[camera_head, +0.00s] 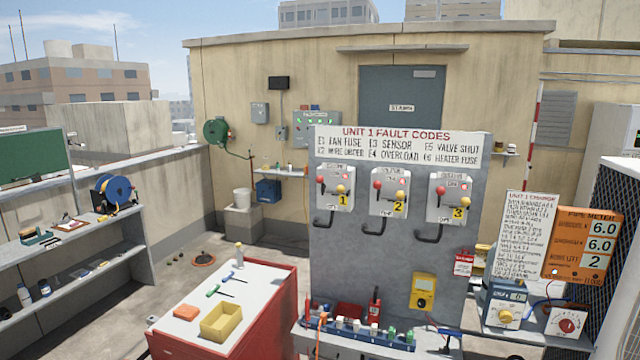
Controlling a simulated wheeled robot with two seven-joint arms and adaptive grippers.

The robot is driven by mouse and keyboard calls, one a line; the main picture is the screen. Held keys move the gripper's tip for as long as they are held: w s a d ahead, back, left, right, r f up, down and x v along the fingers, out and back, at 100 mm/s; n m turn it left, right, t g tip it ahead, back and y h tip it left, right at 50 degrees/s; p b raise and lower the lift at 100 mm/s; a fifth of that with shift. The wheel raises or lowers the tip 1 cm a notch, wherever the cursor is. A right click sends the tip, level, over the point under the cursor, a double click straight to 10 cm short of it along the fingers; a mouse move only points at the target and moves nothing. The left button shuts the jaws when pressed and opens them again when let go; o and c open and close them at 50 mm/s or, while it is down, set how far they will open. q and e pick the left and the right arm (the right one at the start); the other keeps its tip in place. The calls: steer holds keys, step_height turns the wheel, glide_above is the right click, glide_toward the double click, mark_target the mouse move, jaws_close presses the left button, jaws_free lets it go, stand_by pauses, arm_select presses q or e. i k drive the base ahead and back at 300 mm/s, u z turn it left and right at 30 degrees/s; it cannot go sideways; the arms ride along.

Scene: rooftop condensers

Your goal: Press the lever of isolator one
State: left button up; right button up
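Isolator one (335,190) is a pale box with a yellow tag "1", a red knob and a yellow knob, at the left of a row on the grey panel (345,270). Its dark lever (324,222) hangs below the box, bent out to the left. Isolator two (389,192) and isolator three (449,199) stand to its right, each with a similar dark lever below. A sign headed "Unit 1 Fault Codes" (400,147) is above them. Neither of my grippers shows in the head view.
A red cabinet (285,305) with a white top stands left of the panel, bearing a yellow tray (222,321) and screwdrivers. A shelf (343,344) with fuses and small parts juts out below the panel. An orange pipe meter (581,245) is at the right.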

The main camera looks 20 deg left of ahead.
mark_target(319, 179)
steer(key=u, duration=0.65)
steer(key=i, duration=1.15)
steer(key=z, duration=0.6)
